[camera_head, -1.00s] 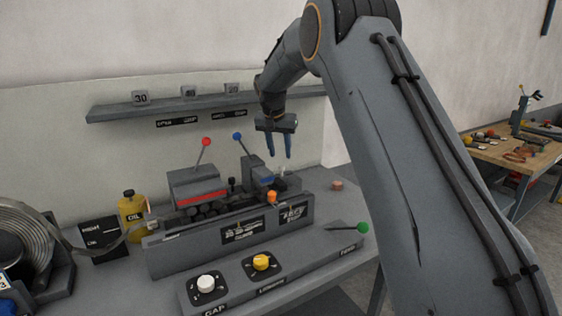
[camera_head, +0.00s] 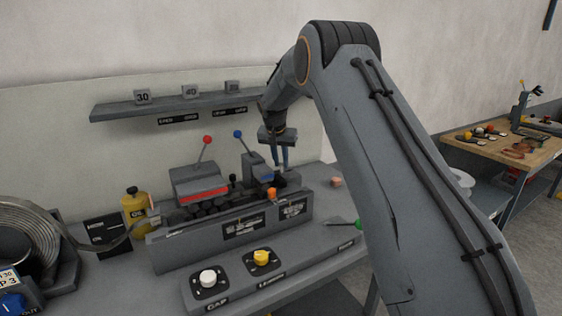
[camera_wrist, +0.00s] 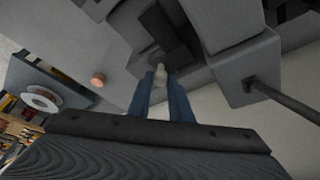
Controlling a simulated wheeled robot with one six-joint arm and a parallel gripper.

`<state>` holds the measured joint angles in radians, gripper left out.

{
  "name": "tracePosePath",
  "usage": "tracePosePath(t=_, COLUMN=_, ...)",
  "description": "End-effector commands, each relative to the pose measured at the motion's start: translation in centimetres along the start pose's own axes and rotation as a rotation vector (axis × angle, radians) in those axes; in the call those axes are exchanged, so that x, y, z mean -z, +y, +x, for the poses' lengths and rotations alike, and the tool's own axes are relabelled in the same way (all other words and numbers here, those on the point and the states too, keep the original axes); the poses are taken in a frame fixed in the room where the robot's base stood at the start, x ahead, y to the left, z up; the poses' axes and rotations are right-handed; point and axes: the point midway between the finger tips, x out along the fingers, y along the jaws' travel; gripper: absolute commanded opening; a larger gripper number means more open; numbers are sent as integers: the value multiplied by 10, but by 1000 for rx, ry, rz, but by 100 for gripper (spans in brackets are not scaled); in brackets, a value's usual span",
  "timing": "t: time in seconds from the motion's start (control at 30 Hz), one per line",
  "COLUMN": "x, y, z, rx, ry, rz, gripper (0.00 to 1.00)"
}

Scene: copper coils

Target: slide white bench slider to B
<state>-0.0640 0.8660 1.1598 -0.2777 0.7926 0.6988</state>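The bench machine (camera_head: 185,245) stands on the grey bench. A small whitish knob (camera_wrist: 160,72), which looks like the white bench slider's, shows at my fingertips in the wrist view. In the head view it is hidden by my gripper (camera_head: 280,165) and the machine. My gripper points down at the machine's right end, behind the orange knob (camera_head: 272,194). Its two blue fingers (camera_wrist: 160,82) lie on either side of the whitish knob, which fills the narrow gap between the tips. I cannot read the mark B in either view.
Red (camera_head: 208,140) and blue (camera_head: 238,134) ball levers rise left of my gripper. In front are a white dial (camera_head: 208,278) and a yellow dial (camera_head: 261,257). A small copper-coloured piece (camera_head: 336,182) lies right of the machine. A shelf (camera_head: 170,108) hangs behind.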

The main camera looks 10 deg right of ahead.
Motion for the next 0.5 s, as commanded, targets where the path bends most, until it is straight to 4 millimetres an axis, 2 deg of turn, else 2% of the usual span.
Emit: tracePosePath(t=0.5, x=2, y=3, z=3, rx=0, ry=0, rz=0, gripper=0)
